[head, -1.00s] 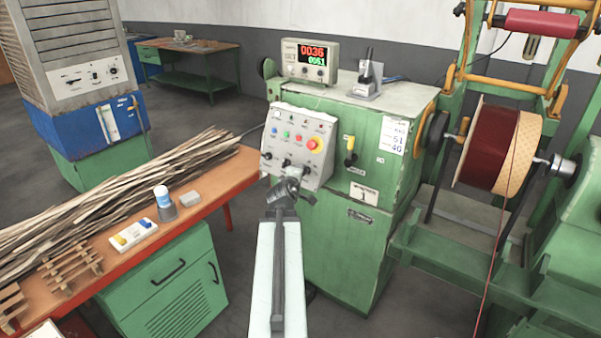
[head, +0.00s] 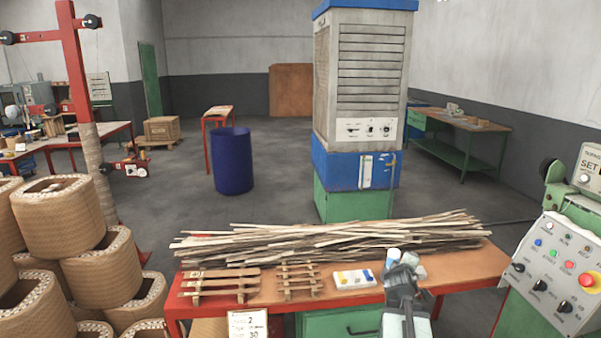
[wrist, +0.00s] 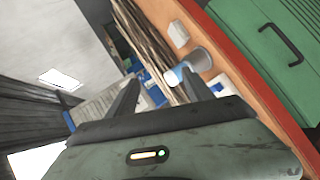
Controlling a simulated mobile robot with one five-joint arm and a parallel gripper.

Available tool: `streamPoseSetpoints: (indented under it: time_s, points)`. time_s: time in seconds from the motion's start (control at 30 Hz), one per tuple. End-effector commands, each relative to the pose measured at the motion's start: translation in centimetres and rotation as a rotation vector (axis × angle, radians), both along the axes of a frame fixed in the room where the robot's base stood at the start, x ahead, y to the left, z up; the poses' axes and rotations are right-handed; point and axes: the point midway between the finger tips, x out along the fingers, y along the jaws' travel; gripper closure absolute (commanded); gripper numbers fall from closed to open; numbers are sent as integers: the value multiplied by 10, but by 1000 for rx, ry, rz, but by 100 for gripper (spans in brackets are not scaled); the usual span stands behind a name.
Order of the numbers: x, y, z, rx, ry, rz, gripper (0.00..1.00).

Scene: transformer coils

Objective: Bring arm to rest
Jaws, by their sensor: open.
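My gripper (head: 404,270) shows in the head view at the lower right, over the front part of the wooden workbench (head: 465,266). In the wrist view my gripper (wrist: 165,95) has its two fingers spread apart, with nothing held between them. Behind the fingers, the wrist view shows a grey cup (wrist: 198,60) with a white and blue bottle (wrist: 177,75) on the bench. The bottle also shows in the head view (head: 393,256), partly hidden by my gripper.
A pile of wooden strips (head: 330,238) lies along the bench. Wooden racks (head: 222,283) and a white tray (head: 354,279) stand in front. A control panel (head: 556,265) is at the right, stacked coils (head: 65,220) at the left.

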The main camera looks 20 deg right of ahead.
Motion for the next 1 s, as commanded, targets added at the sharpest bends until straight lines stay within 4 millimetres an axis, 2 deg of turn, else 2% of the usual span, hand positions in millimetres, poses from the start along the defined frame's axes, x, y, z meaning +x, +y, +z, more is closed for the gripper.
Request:
streamPoseSetpoints:
  time_s: [0.03,0.07,0.1,0.17,0.2,0.27,0.33,0.4,0.47,0.5,0.53,0.6,0.7,0.73,0.8,1.0]
  points:
    - [26,40,-2,37,3,47,40]
    - [38,63,-6,67,6,67,40]
    - [53,96,-11,108,11,94,40]
    - [70,145,-20,178,24,127,40]
    - [79,179,-27,229,38,144,40]
    - [88,230,-38,311,64,163,40]
    - [90,291,-53,418,105,172,40]
    - [82,350,-68,530,163,160,40]
    - [68,397,-81,633,224,128,40]
    - [54,424,-90,703,270,89,40]
    - [41,441,-96,756,308,49,40]
    - [6,461,-110,883,395,-101,40]
    - [-35,474,-118,997,489,-303,40]
    - [-43,475,-118,1012,505,-348,40]
    - [-54,475,-118,1027,518,-420,40]
    - [-54,473,-118,1032,506,-442,40]
